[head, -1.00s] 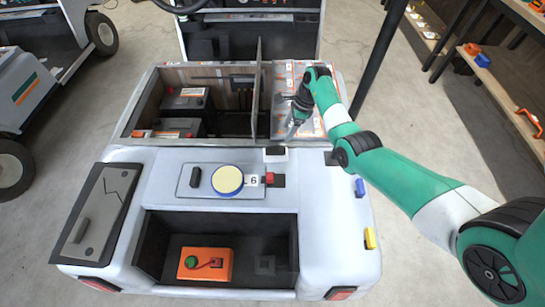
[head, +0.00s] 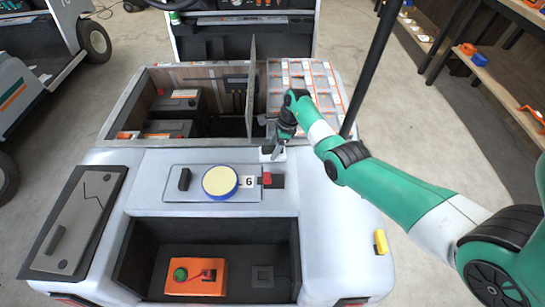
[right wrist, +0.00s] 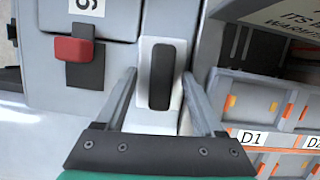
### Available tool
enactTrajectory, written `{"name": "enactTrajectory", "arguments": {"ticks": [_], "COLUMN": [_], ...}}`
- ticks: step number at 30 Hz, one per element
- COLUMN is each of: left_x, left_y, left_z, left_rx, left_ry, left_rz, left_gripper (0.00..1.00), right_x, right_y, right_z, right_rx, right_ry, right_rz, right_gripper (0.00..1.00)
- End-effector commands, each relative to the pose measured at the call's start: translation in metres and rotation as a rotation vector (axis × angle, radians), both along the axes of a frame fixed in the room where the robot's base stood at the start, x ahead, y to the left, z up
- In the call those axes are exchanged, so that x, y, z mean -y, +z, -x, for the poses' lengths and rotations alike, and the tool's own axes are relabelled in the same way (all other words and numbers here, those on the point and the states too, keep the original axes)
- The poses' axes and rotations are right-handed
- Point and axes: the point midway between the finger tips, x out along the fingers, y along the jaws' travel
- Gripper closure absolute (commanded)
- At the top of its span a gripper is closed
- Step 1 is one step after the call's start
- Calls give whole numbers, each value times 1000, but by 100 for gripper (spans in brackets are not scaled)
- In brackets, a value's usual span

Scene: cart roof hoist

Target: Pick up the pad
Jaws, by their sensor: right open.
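A small dark rounded pad (right wrist: 162,75) on a white plate (right wrist: 148,118) shows in the right wrist view. It lies between the two spread fingers of my right gripper (right wrist: 159,78), with a gap on each side. In the head view my right gripper (head: 275,151) points down over the cart deck and mostly hides this pad. How far the fingertips are above the deck is unclear. A round pale yellow disc (head: 220,181) sits on a grey plate (head: 180,196) to the left of the gripper. My left gripper is out of view.
A red knob (head: 267,180) stands beside the "6" label. An orange box (head: 196,275) with a green button sits in the front bay. An upright panel (head: 251,85) and a divided tray (head: 310,80) are behind the gripper. A dark post (head: 370,65) rises at right.

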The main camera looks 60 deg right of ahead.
Motion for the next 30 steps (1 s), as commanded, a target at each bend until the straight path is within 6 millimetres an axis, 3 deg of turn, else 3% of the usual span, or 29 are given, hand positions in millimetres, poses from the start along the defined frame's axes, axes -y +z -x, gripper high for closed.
{"name": "enactTrajectory", "arguments": {"ticks": [4, 16, 30], "left_x": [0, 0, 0], "left_y": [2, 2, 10], "left_z": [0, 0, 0], "left_rx": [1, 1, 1], "left_ry": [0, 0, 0], "left_rz": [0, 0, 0], "left_gripper": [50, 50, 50], "right_x": [0, 0, 0], "right_y": [1, 1, 10], "right_z": [0, 0, 0], "right_rx": [-1, -1, 0], "right_ry": [0, 0, 0], "right_rz": [0, 0, 0], "right_gripper": [30, 100, 100]}}
